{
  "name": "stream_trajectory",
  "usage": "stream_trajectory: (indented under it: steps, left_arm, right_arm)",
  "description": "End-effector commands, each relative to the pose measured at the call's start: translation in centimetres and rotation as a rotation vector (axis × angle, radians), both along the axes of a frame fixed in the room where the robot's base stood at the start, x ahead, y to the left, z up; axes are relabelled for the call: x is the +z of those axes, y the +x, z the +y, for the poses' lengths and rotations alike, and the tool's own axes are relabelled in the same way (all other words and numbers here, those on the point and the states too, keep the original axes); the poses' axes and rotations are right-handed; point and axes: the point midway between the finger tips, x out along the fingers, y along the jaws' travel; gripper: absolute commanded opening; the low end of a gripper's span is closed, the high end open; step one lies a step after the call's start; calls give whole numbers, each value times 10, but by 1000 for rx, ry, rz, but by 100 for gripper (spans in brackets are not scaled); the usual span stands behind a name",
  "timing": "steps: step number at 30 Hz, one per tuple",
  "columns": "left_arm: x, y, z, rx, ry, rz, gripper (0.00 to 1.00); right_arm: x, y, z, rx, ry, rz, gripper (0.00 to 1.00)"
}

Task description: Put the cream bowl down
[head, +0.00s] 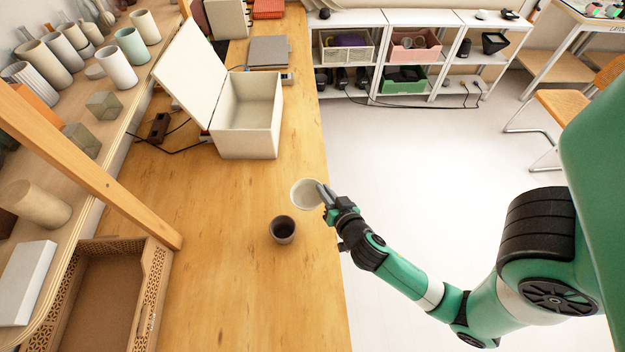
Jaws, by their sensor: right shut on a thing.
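The cream bowl (304,195) is near the right edge of the wooden table (221,284). My right gripper (326,194) is shut on the bowl's right rim. I cannot tell whether the bowl touches the table or hangs just above it. A dark cup (283,229) stands upright on the table just below and left of the bowl. My left gripper is not in view.
An open white box (248,143) with its lid raised stands further back. A brown tray (152,290) with patterned walls is at the lower left. Shelves of vases (117,67) line the left. The table's front middle is clear.

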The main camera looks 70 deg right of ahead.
Motion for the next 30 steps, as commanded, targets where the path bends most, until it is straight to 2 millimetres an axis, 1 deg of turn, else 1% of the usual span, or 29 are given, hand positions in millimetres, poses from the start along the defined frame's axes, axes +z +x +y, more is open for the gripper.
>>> stream_trajectory:
  steps: [1,4,15,17,20,23,24,26,27,29,30]
  left_arm:
    - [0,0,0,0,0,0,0]
    - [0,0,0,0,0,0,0]
    - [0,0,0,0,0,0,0]
    - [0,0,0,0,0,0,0]
    - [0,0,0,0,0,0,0]
    - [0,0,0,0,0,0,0]
    - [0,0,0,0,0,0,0]
    - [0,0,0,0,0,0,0]
    - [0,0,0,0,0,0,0]
    - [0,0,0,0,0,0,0]
    - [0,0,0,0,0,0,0]
  right_arm:
    - [3,-4,3,1,0,0,0]
    - [5,-8,6,1,-1,-3,0]
    - [6,-8,7,1,-1,-3,0]
    - [6,-6,10,11,-1,-3,0]
    - [10,7,22,58,-1,-5,0]
    - [14,29,49,145,-1,-5,0]
    - [15,39,64,195,0,-5,0]
    - [17,53,89,287,0,-6,0]
    - [19,62,107,356,1,-6,0]
    - [24,73,134,466,1,-7,0]
    - [27,79,151,541,2,-9,0]
